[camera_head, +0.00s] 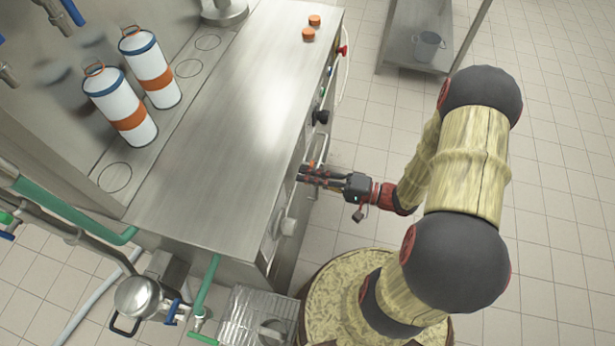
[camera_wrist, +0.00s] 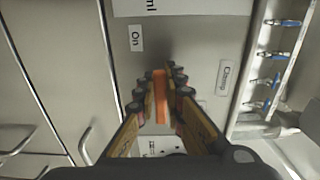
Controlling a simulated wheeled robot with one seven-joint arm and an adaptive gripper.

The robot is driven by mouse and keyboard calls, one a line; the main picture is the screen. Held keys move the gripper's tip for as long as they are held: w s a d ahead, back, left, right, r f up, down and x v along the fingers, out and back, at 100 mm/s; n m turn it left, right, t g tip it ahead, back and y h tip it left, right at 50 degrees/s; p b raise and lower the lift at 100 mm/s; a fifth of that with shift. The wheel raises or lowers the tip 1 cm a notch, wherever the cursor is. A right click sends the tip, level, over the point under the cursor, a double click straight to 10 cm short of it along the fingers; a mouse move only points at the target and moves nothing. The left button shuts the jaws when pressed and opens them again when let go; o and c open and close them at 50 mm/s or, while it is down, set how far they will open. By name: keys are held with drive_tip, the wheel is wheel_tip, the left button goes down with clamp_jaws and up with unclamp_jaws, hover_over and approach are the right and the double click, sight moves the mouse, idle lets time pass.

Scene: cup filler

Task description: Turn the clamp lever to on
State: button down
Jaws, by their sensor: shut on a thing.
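The clamp lever (camera_wrist: 160,98) shows in the wrist view as a narrow orange bar between the two fingers of my gripper (camera_wrist: 161,82). The fingers are shut on it, one on each side. The lever sits on a grey panel, beside an "On" label (camera_wrist: 136,38) at its upper left and a "Clamp" label (camera_wrist: 226,78) at its right. In the head view my gripper (camera_head: 301,175) reaches the machine's front face from the right, and the lever cannot be made out there.
The steel machine (camera_head: 235,110) has a bare top in the middle. Two white canisters with orange bands (camera_head: 121,108) stand at its left. A black knob (camera_head: 320,117) is on its front beyond my gripper. A steel pot (camera_head: 138,297) is at the lower left.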

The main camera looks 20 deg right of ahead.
drive_tip(key=shift+f, duration=0.1)
drive_tip(key=c, duration=1.8)
unclamp_jaws()
drive_tip(key=shift+c, duration=0.2)
drive_tip(key=shift+d, duration=0.1)
drive_tip(key=v, duration=1.2)
